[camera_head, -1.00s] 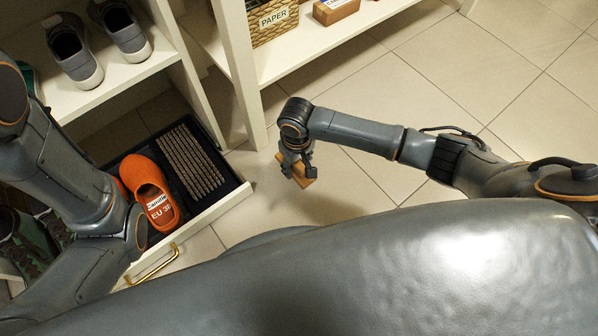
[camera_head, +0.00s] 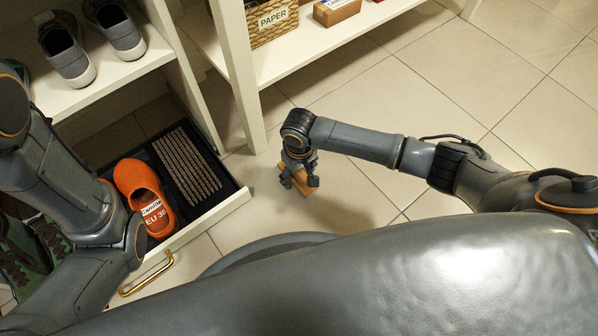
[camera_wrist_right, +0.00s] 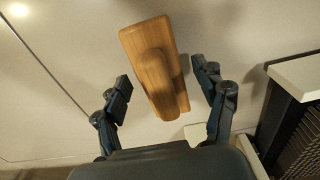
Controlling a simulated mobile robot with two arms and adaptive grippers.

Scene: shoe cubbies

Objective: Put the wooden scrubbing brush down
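The wooden scrubbing brush (camera_head: 301,190) is a light-brown block with a raised handle. It is at the floor below my right gripper (camera_head: 303,179), partly hidden by the fingers in the head view. In the right wrist view the brush (camera_wrist_right: 148,52) shows nearly whole, and my right gripper (camera_wrist_right: 161,76) is open, with a finger apart from it on each side. Whether the brush rests fully on the floor is hard to tell. My left arm comes in at the left; its gripper is out of view.
An open drawer (camera_head: 222,207) holding an orange clog (camera_head: 143,192) and a ribbed mat stands left of the brush. A shelf post (camera_head: 238,75) rises behind. Sneakers (camera_head: 66,50) sit on a shelf at the upper left. Tiled floor (camera_head: 430,110) is clear to the right.

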